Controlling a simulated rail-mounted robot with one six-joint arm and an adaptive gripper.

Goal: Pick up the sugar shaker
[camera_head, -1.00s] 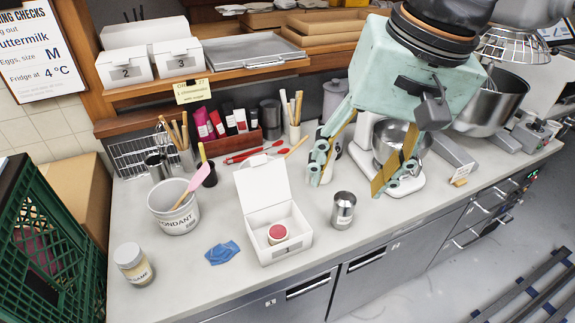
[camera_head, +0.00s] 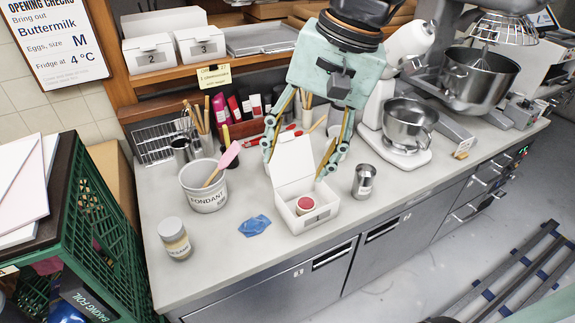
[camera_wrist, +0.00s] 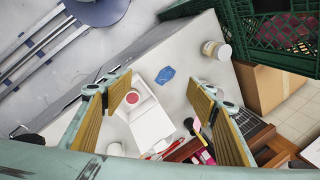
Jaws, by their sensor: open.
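A steel, cylindrical shaker (camera_head: 363,182) with a pale label stands upright on the grey worktop, right of the open white box; its lettering is too small to read. I take it to be the sugar shaker. My gripper (camera_head: 297,162) is open and empty, its fingers spread above and behind the white box, up and left of the shaker and apart from it.
Left stand a blue cloth (camera_head: 254,225), a labelled jar (camera_head: 174,238) and a fondant tub (camera_head: 204,190). A mixer bowl (camera_head: 408,125) stands behind right.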

